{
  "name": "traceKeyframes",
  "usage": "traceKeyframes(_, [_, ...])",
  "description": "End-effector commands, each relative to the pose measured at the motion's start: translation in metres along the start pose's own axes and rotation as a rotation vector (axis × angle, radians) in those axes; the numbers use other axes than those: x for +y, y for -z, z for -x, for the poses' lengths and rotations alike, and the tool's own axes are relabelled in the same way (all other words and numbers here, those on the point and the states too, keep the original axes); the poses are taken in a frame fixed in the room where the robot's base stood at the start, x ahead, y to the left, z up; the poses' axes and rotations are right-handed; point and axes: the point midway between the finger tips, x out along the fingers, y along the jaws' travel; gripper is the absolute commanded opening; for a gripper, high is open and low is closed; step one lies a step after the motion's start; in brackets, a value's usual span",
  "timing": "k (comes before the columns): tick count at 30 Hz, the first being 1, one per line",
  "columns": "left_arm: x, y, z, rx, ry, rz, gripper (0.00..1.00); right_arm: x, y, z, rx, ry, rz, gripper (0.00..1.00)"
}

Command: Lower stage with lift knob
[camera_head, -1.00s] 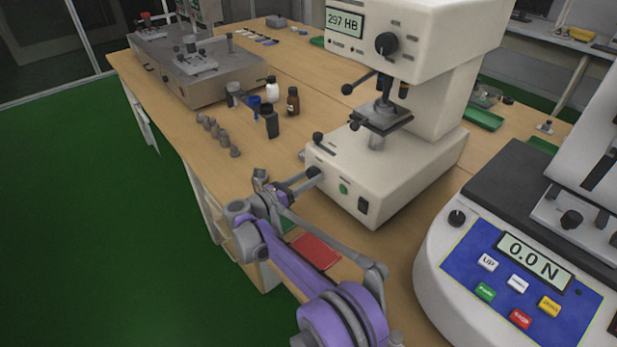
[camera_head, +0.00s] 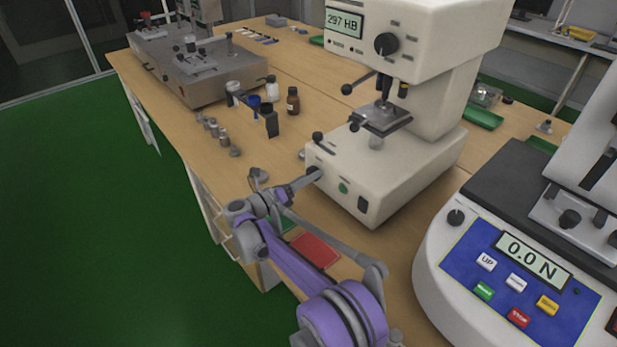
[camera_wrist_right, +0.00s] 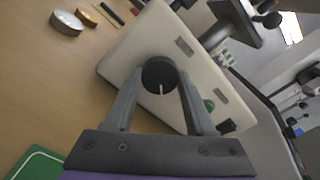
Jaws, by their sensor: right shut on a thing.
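The white hardness tester (camera_head: 385,180) stands on the wooden bench with "297 HB" on its display. Its stage (camera_head: 381,119) sits on a short post below the indenter, with a visible gap between them. The black lift knob (camera_head: 314,173) is on the front face of the base. It also shows in the right wrist view (camera_wrist_right: 159,75), with a white mark pointing down. My right gripper (camera_head: 309,176) reaches it from the front left. In the right wrist view the two fingers (camera_wrist_right: 158,88) are closed on the knob's sides. My left gripper is out of view.
A force tester (camera_head: 520,262) reading "0.0 N" stands close at the right. A red mat (camera_head: 316,250) lies below my right arm. Several small weights and bottles (camera_head: 292,101) stand left of the hardness tester. A grey machine (camera_head: 205,70) stands farther back.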

Motion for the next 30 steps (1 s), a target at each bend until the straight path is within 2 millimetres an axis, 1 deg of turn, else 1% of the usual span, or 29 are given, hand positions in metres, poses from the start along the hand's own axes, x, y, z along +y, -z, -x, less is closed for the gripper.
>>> traceKeyframes(5, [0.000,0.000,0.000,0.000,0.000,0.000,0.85,0.000,0.000,0.000,0.001,-0.001,-0.001,0.00])
traceKeyframes(6, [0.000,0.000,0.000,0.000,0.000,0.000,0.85,0.000,0.000,0.000,0.001,-0.001,-0.001,0.60])
traceKeyframes(10, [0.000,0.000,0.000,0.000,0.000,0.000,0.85,0.000,0.000,0.000,0.001,0.000,-0.001,0.84])
traceKeyframes(11, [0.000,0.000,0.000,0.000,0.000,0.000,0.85,0.000,0.000,0.000,0.000,0.000,-0.001,0.85])
traceKeyframes(19, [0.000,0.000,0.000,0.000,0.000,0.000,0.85,0.000,0.000,0.001,0.000,0.000,-0.002,0.85])
traceKeyframes(22, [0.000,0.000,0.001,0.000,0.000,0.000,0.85,0.000,0.000,0.008,0.000,-0.001,-0.002,0.85])
traceKeyframes(26, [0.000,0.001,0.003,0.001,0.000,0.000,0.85,0.000,-0.001,0.029,-0.002,-0.003,-0.002,0.85])
traceKeyframes(30, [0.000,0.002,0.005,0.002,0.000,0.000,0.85,0.000,-0.001,0.058,-0.001,-0.003,-0.002,0.85])
